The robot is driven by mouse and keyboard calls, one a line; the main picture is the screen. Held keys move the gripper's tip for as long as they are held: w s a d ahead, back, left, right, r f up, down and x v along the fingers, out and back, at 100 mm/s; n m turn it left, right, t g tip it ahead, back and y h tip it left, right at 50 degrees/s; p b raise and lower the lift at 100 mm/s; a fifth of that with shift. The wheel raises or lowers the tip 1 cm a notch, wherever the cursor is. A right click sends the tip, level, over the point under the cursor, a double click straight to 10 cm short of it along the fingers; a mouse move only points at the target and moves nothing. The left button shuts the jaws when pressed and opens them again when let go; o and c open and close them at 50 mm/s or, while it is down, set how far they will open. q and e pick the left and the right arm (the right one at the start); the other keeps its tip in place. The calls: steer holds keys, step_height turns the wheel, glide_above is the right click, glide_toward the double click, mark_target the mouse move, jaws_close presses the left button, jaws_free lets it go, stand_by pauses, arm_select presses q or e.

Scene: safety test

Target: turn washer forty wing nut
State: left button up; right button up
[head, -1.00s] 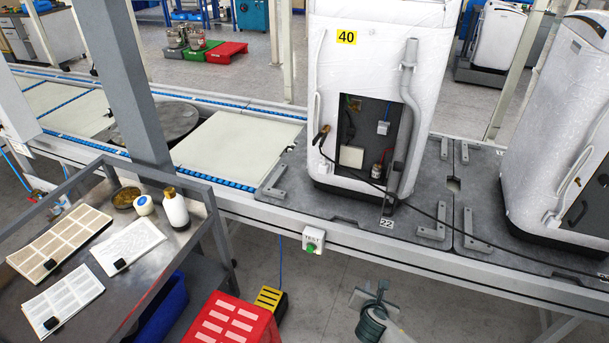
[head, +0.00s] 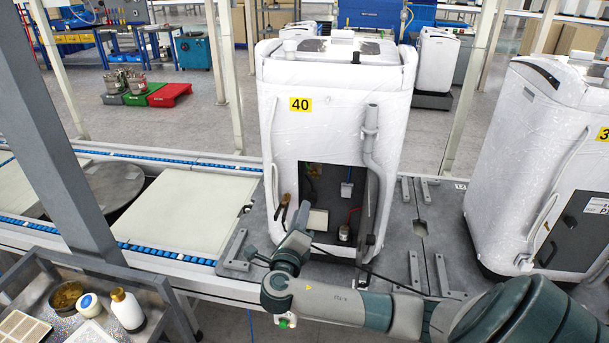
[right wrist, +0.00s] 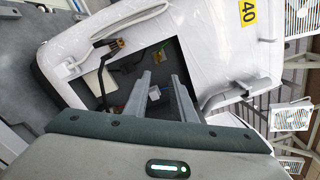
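Washer forty is the white, film-wrapped machine (head: 333,115) with a yellow "40" label, upright on the line. Its lower front opening (head: 318,180) is dark inside and also shows in the right wrist view (right wrist: 118,92). A small blue-and-white part (head: 346,189) sits in it, seen between my fingers in the wrist view (right wrist: 155,93). I cannot make out which part is the wing nut. My right gripper (right wrist: 161,80) is open and empty, its fingers apart and pointing toward the opening. In the head view its hand is low in front of the washer. My left gripper is not in view.
Another wrapped washer (head: 530,150) stands right. A metal trolley (head: 165,318) with bottles is at lower left. A pale panel (head: 190,212) lies left.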

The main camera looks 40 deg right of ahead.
mark_target(314, 173)
steer(key=shift+w, duration=0.1)
steer(key=p+x, duration=0.3)
steer(key=x, duration=1.4)
steer(key=shift+d+f+p, duration=0.15)
steer(key=shift+d+p, duration=0.1)
steer(key=shift+p, duration=0.15)
jaws_close()
